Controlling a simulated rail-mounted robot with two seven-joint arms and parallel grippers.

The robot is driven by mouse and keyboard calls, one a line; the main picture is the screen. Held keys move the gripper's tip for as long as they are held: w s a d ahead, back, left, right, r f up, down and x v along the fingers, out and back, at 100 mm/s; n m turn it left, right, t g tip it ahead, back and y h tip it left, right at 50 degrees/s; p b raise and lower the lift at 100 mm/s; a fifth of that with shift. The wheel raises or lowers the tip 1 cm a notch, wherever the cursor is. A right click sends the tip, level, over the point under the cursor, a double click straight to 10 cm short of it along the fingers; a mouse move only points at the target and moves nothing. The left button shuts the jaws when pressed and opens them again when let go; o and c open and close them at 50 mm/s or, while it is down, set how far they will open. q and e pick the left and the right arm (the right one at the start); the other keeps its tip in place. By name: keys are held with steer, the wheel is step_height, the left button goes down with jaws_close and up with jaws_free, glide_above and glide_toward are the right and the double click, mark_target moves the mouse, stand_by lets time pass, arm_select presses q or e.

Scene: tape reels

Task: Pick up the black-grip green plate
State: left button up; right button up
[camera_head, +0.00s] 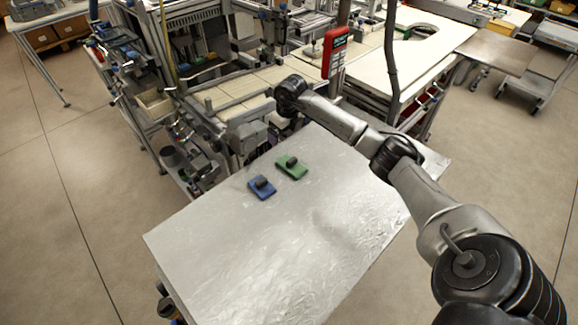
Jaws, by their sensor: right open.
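The green plate (289,170) with a raised black grip (291,161) lies flat on the silvery work table (290,235), near its far left edge. A blue plate (260,191) with a dark grip lies just to its left and nearer to me. My right arm comes in from the lower right and reaches over the table. My right gripper (283,131) is beyond the green plate, apart from it, near the table's far edge. It is open, small and hard to make out against the equipment behind. My left gripper is not in view.
A metal-framed workstation (190,60) with trays stands right behind the table. A red handheld device (335,52) hangs beyond my right arm. The near and middle parts of the table are clear. Open floor (60,220) lies to the left.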

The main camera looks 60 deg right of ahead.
mark_target(292, 160)
steer(key=shift+g, duration=0.9)
steer(key=f, duration=0.2)
steer(key=s+f, duration=0.1)
steer(key=f, duration=0.2)
steer(key=s+f+b, duration=0.1)
steer(key=f, duration=0.2)
steer(key=shift+s+a, duration=0.1)
steer(key=shift+s, duration=0.15)
steer(key=shift+s+f+b, duration=0.15)
steer(key=shift+f+b, duration=0.1)
steer(key=shift+f, duration=1.25)
steer(key=shift+s+f+b, duration=0.1)
steer(key=shift+f+b, duration=0.1)
steer(key=shift+f, duration=1.3)
steer(key=shift+c, duration=0.2)
steer(key=c, duration=1)
steer(key=shift+r, duration=0.1)
